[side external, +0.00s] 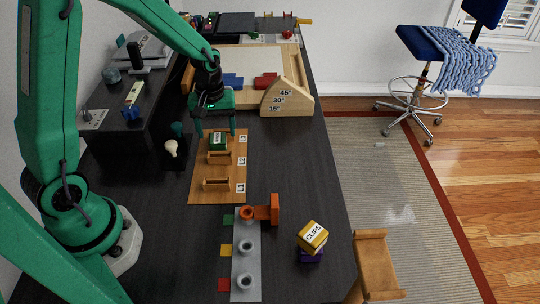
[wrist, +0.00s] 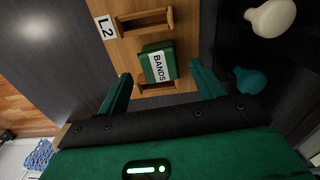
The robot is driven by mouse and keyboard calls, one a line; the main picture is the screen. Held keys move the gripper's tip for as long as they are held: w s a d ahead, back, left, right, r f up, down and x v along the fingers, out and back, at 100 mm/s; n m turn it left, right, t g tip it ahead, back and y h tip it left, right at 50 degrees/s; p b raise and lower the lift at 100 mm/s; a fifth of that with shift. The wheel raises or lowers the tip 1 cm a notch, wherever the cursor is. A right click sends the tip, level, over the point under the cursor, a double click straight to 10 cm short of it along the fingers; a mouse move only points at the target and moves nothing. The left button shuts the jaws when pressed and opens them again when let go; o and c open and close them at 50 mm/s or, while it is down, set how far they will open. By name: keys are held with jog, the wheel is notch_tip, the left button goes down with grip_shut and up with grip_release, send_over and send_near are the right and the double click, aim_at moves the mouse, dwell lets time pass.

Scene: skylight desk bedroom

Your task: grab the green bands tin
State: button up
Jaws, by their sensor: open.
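The green bands tin (side external: 218,141) sits on the wooden board with cradles (side external: 205,192), near its far end by the L3 label. In the wrist view the tin (wrist: 158,64) shows a white BANDS label and lies between small wooden rails. My gripper (side external: 215,130) is above the tin, pointing down. In the wrist view its two green fingers (wrist: 160,85) are spread apart, one on each side of the tin, with gaps on both sides. Nothing is held. How far the fingertips are above the board I cannot tell exactly.
A cream bulb-shaped object (side external: 171,148) and a dark green one (side external: 178,129) stand left of the board. A yellow CLIPS tin (side external: 313,235) sits on a purple block at front right. A grey strip (side external: 246,270) with rings lies in front. An angled wooden block (side external: 287,98) stands behind right.

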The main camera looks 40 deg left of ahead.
aim_at(217, 137)
jog(key=shift+s+f, duration=0.1)
jog(key=shift+f, duration=1.75)
jog(key=c, duration=1.1)
